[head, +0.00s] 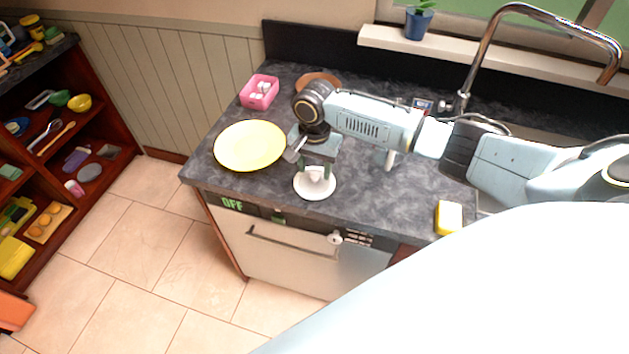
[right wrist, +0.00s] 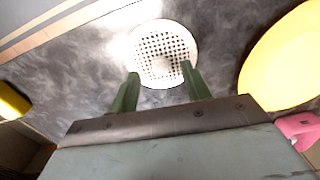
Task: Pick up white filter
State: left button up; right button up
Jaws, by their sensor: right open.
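The white filter (head: 314,185) sits on the dark countertop near its front edge. In the right wrist view the filter (right wrist: 162,53) is a round white disc with a grid of small holes, just beyond the fingertips. My right gripper (head: 317,170) points down over the filter. In the right wrist view its two green fingers (right wrist: 160,80) are apart, one toward each side of the filter's near rim. Nothing is held between them. Whether the fingers touch the filter I cannot tell. My left gripper is not in view.
A yellow plate (head: 250,146) lies left of the filter. A pink container (head: 259,92) and a brown round item (head: 318,79) stand behind. A yellow-and-white sponge (head: 449,217) lies at the right front. A chrome faucet (head: 482,48) rises at the back right.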

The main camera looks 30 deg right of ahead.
notch_tip(320, 180, down, 2)
grip_shut()
dwell(0.4)
jog(key=shift+r, duration=0.1)
